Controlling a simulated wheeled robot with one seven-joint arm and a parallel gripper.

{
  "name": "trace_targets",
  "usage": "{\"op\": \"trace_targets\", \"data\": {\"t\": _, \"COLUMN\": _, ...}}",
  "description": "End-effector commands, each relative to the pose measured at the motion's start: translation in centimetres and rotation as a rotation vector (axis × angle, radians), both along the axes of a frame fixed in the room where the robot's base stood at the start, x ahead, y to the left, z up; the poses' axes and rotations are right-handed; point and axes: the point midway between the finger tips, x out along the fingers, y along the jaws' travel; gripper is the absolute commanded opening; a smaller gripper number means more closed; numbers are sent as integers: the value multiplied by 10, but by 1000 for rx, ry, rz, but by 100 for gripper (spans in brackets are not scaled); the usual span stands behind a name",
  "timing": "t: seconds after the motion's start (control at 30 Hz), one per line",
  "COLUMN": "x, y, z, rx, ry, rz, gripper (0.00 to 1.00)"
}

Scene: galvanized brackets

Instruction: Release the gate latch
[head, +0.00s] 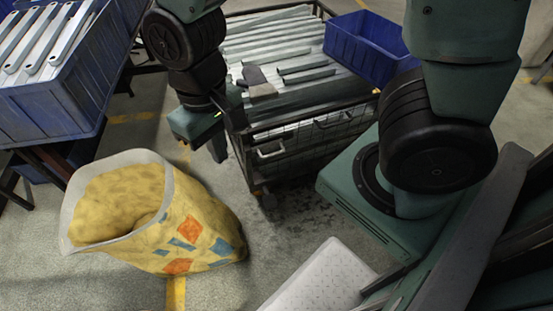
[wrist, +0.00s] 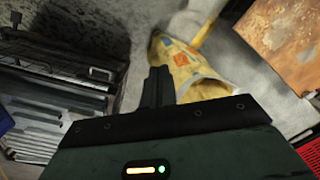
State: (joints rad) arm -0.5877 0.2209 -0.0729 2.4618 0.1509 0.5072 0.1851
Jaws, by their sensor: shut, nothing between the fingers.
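A wire-mesh cart (head: 310,137) stands in the middle of the head view, with two grey handles on its near side: one handle (head: 271,153) at left, one handle (head: 335,120) at right. I cannot tell which part is the gate latch.
The cart holds grey metal strips (head: 275,45) and a blue bin (head: 366,48). A yellow sack (head: 195,225) stands open on the floor in front, left of the cart. A blue crate of metal parts (head: 60,110) is at upper left. Bare floor lies between sack and cart.

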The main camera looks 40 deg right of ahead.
Motion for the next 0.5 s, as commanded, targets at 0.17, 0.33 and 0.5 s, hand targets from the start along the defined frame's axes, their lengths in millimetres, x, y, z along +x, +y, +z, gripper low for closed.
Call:
{"op": "trace_targets", "data": {"t": 0.17, "x": 43, "y": -44, "z": -128, "rx": -134, "ry": -26, "rz": -244, "gripper": 0}}
{"op": "trace_targets", "data": {"t": 0.33, "x": 84, "y": -101, "z": -211, "rx": -293, "ry": -128, "rz": -439, "gripper": 0}}
{"op": "trace_targets", "data": {"t": 0.5, "x": 119, "y": -154, "z": -254, "rx": -432, "ry": -269, "rz": -566, "gripper": 0}}
